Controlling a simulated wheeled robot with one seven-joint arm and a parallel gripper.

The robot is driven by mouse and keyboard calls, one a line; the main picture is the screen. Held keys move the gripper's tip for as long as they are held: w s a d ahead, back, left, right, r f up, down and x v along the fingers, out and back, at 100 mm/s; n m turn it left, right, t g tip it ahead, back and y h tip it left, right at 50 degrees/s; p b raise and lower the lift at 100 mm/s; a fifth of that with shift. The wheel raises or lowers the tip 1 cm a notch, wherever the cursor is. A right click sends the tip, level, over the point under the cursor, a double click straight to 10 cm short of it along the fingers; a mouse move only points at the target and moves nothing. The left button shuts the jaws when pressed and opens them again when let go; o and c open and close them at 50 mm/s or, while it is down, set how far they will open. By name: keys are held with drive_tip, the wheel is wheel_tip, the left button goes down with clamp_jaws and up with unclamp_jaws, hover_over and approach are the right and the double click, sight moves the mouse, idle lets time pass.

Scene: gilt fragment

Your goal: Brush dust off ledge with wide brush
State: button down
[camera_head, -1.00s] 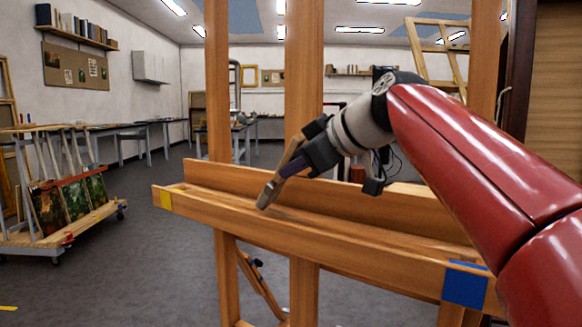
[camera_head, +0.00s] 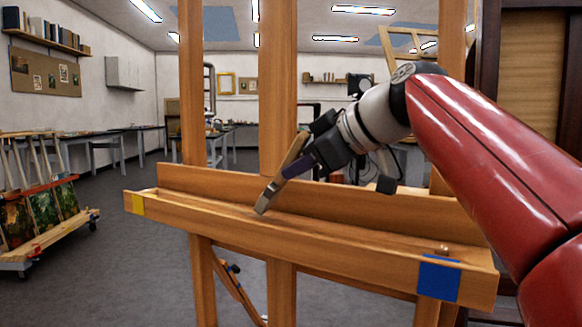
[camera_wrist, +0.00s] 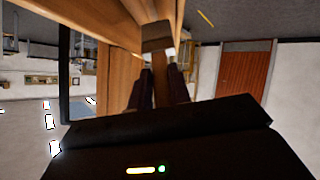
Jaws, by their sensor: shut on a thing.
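The wooden ledge (camera_head: 330,247) of an easel runs across the head view, with a raised back board. I cannot tell whether the bristles touch the surface. In the wrist view, the brush head (camera_wrist: 157,38) shows beyond my gripper's dark fingers (camera_wrist: 158,85), over the wood. I cannot make out dust clearly.
Easel uprights (camera_head: 277,90) rise behind the ledge. A small brownish thing (camera_head: 442,250) sits near the ledge's right end. A cart with paintings (camera_head: 40,215) stands at the left. The floor between the cart and the easel is clear.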

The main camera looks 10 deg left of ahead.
drive_tip(key=d, duration=0.1)
drive_tip(key=s+d, duration=0.1)
drive_tip(key=d, duration=0.2)
drive_tip(key=shift+s+d+r+b, duration=0.1)
drive_tip(key=shift+s+r+b, duration=0.1)
drive_tip(key=shift+s+b, duration=0.15)
idle(0.4)
wheel_tip(320, 180, up, 9)
drive_tip(key=p, duration=0.8)
idle(0.7)
